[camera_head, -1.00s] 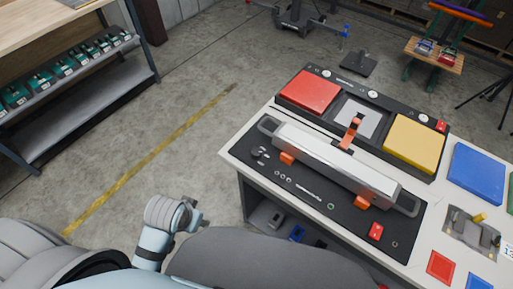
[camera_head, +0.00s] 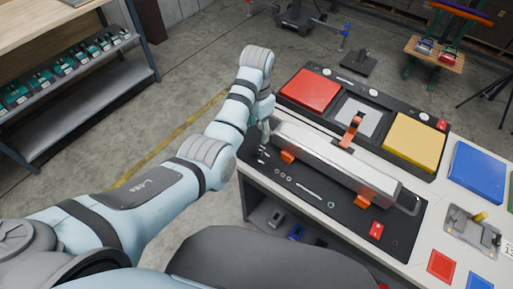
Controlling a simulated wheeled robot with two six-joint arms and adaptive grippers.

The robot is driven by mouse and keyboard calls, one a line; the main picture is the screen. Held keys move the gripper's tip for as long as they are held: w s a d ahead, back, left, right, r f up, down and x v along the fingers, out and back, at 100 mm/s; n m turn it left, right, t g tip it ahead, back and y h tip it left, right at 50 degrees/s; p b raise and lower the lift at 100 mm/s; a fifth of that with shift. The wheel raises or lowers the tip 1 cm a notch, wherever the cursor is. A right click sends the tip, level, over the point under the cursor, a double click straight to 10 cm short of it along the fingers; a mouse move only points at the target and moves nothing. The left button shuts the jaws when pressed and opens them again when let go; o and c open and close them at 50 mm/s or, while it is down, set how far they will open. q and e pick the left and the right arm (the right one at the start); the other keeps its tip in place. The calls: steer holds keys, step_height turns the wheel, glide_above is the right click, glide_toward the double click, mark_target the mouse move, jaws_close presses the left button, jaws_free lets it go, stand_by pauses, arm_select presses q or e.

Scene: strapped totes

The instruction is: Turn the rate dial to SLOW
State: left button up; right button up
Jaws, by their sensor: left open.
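The black control panel (camera_head: 345,207) lies along the near side of the white bench, with small round marks and white lettering on its face. The rate dial, a small dark knob at the panel's left end, is largely hidden by my left gripper in this view. My left gripper (camera_head: 264,149) points down over that left end, close to the dial. It is open, but its fingers are small and dark against the panel, and I cannot tell whether they touch the dial. My right gripper is not in view.
A long grey bar (camera_head: 335,163) with orange clamps (camera_head: 288,156) lies beside my left gripper. Red (camera_head: 310,90) and yellow (camera_head: 414,142) pads stand behind it. A red button (camera_head: 376,230) is at the panel's right end.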

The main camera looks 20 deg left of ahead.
mark_target(257, 150)
arm_select(q)
step_height(257, 150, down, 10)
steer(key=shift+w+f+b, duration=0.1)
steer(key=shift+f+b, duration=0.15)
steer(key=shift+b, duration=0.95)
steer(key=shift+r, duration=0.1)
steer(key=c, duration=1.2)
